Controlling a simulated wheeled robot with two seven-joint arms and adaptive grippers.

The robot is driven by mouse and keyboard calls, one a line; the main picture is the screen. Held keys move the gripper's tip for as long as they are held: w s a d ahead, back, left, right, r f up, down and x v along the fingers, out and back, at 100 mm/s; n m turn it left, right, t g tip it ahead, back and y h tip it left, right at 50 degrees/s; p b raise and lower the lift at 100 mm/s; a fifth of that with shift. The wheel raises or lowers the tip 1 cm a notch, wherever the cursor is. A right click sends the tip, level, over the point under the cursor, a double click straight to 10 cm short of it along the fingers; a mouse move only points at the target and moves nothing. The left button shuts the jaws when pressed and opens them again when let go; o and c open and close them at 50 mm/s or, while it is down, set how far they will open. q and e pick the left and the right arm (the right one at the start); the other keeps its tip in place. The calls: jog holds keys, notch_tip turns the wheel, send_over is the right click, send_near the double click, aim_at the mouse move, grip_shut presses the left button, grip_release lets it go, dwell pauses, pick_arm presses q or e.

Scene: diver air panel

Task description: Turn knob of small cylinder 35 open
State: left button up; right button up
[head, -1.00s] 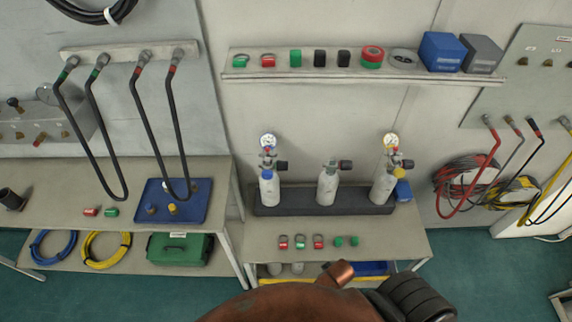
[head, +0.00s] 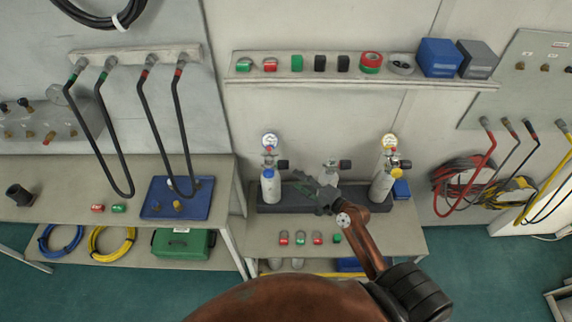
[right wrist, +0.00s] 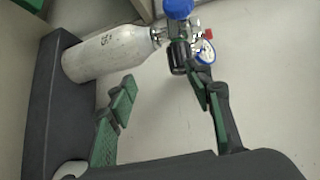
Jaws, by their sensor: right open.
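The left small cylinder (head: 270,190) stands in the dark holder, with a gauge on top, a blue part in front and a black knob (head: 283,164) on its right side. In the right wrist view this cylinder (right wrist: 108,55) lies sideways in the picture; its dark marking is too small to read surely. Its black knob (right wrist: 180,57) shows just beyond the fingertips. My right gripper (head: 312,190) is open and empty, right of this cylinder and in front of the middle cylinder (head: 331,172), partly hiding that one. Its open fingers (right wrist: 163,92) also show in the wrist view, apart from the knob.
The right cylinder (head: 382,186), with gauge and yellow part, stands in the same holder (head: 268,207). Small red and green items lie on the table (head: 270,248) in front. A shelf (head: 300,84) with caps and boxes hangs above. Black hoses (head: 106,140) hang at left.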

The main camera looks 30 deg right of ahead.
aim_at(286, 165)
jog(key=shift+m+t, duration=0.5)
jog(key=shift+m, duration=0.3)
jog(key=w, duration=0.2)
jog(key=w+r, duration=0.1)
jog(key=w, duration=0.4)
jog(key=shift+w+a+r+p, duration=0.2)
jog(key=shift+a+r+p, duration=0.1)
jog(key=shift+r+p, duration=0.05)
jog(key=shift+w+a+f, duration=0.15)
jog(key=shift+w, duration=0.4)
jog(key=shift+c, duration=0.6)
